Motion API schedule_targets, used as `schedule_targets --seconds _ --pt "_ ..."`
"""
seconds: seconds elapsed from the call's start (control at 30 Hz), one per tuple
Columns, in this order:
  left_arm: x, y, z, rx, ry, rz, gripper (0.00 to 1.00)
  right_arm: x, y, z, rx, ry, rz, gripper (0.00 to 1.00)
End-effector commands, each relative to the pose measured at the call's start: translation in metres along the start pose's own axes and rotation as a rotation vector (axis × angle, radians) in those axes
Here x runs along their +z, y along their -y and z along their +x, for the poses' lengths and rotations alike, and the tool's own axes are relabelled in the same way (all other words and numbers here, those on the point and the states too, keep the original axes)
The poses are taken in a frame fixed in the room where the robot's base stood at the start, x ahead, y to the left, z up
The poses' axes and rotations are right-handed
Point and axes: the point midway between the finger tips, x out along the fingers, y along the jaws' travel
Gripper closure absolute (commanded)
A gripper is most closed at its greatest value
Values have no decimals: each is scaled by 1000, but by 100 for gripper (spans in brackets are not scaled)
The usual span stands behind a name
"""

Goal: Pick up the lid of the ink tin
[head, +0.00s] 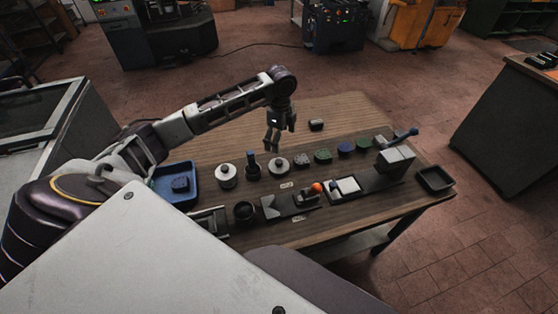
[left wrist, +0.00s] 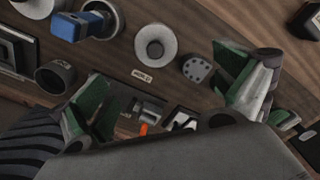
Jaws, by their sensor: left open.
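A pale round lidded tin with a dark knob (head: 279,166) stands near the middle of the table; in the left wrist view it is a pale disc with a dark centre (left wrist: 155,43), beside a small label. A similar pale round tin with a knob (head: 226,177) stands further left; I cannot tell for certain which is the ink tin. My left gripper (head: 273,147) hangs pointing down, just behind and above the middle tin. In the left wrist view its green-padded fingers (left wrist: 160,75) are spread wide with nothing between them. My right gripper is out of view.
A blue-handled tool (head: 253,166) stands between the tins. Dotted discs (head: 302,160) run to the right. A fixture with an orange knob (head: 317,187), a lever press (head: 395,160), a dark cup (head: 244,212) and a blue tray (head: 164,173) surround them. The table's back is mostly clear.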

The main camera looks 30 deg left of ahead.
Motion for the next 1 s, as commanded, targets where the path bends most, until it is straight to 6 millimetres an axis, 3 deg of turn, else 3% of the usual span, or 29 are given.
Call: schedule_targets --seconds 0.57,1.0 --pt "0 0 5 1 0 0 2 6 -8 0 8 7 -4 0" --pt "0 -1 57 2 0 0 2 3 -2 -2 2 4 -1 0"
